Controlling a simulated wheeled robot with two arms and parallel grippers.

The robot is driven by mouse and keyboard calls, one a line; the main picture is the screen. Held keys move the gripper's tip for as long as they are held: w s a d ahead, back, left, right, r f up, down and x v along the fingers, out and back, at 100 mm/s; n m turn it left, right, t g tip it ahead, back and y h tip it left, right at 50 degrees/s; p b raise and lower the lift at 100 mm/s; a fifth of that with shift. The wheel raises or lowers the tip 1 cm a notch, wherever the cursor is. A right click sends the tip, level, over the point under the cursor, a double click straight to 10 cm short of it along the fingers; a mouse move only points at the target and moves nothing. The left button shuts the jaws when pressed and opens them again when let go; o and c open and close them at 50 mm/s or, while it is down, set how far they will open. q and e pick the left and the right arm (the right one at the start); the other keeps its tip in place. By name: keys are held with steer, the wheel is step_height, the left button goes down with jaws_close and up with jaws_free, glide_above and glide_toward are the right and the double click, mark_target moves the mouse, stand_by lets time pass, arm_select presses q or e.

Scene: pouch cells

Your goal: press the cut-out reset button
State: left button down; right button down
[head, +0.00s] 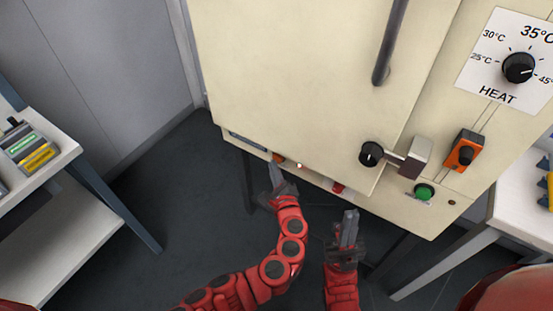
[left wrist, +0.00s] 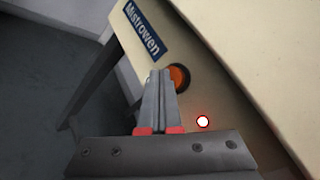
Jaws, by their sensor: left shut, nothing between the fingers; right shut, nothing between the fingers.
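A round orange button (left wrist: 180,77) in a dark ring sits on the lower front panel of the cream cabinet, probably the cut-out reset button; no label on it is readable. It also shows in the head view (head: 278,157). My left gripper (head: 273,168) is shut and empty, its tips just in front of the orange button. In the left wrist view its fingertips (left wrist: 160,74) cover the button's left edge; I cannot tell whether they touch. My right gripper (head: 350,218) is shut and empty, lower right, below the panel.
A lit white lamp with a red rim (left wrist: 203,121) is right of the button. A red part (head: 338,187), a green button (head: 424,192) and an orange switch (head: 466,152) lie further right. The cabinet door (head: 290,80) overhangs the panel. Side tables (head: 60,220) flank the cabinet.

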arm_select(q)
steer(key=shift+w+d, duration=0.3)
steer(key=shift+w, duration=0.1)
stand_by(0.4)
steer(key=shift+s, duration=0.1)
steer(key=shift+s+a, duration=0.5)
steer(key=shift+s, duration=0.2)
steer(key=s+a, duration=0.1)
steer(key=s, duration=0.1)
steer(key=s+a+p, duration=0.1)
steer(key=s+a, duration=0.1)
stand_by(0.7)
stand_by(0.5)
